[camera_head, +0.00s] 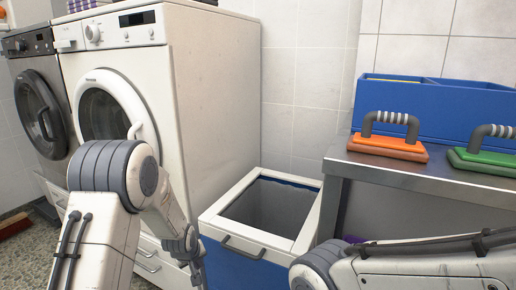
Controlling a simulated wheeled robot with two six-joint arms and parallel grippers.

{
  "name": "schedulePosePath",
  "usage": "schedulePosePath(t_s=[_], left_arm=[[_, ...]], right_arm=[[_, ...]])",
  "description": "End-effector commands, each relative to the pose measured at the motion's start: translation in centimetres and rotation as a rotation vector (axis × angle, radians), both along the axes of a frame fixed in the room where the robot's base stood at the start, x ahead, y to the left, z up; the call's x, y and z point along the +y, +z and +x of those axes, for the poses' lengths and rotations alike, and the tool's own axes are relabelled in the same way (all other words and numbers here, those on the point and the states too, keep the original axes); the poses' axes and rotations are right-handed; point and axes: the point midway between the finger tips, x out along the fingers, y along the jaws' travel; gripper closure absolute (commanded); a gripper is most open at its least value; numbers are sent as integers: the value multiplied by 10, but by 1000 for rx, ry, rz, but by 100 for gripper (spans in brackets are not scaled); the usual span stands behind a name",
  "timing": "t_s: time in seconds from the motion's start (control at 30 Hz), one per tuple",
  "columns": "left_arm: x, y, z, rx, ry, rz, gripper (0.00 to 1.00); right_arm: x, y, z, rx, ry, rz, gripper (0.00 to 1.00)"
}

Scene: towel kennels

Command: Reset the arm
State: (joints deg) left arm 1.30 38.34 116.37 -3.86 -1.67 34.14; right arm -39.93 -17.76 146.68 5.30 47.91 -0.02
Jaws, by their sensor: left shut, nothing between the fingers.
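My left arm comes in from the lower left, and its gripper (197,270) hangs low in front of the white washer, just left of the blue and white bin. The left gripper is shut and empty, partly cut off by the bottom edge. My right arm crosses the lower right corner in front of the metal table; its gripper is out of view.
A white washer (210,95) and a dark grey one (38,100) stand at left. An open bin (252,240) stands in the middle. The metal table (440,187) at right holds an orange scrubber (385,149), a green scrubber (485,163) and a blue box (440,103).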

Motion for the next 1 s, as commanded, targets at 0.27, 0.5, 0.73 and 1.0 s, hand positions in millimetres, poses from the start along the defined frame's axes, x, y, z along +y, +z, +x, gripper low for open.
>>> schedulePosePath(t_s=[0.27, 0.5, 0.73, 1.0], left_arm=[[-127, 113, -136, 168, -522, 101, 100], [-157, 158, -258, 281, -891, 156, 100], [-150, 177, -343, 353, -1158, 190, 100], [-148, 236, -351, 368, -1184, 195, 100]], right_arm=[[0, 11, 0, 0, 0, 0, 48], [0, 16, 0, 0, 0, 0, 48], [0, 20, 0, 0, 0, 0, 48], [0, 78, 0, -1, 0, 1, 48]])
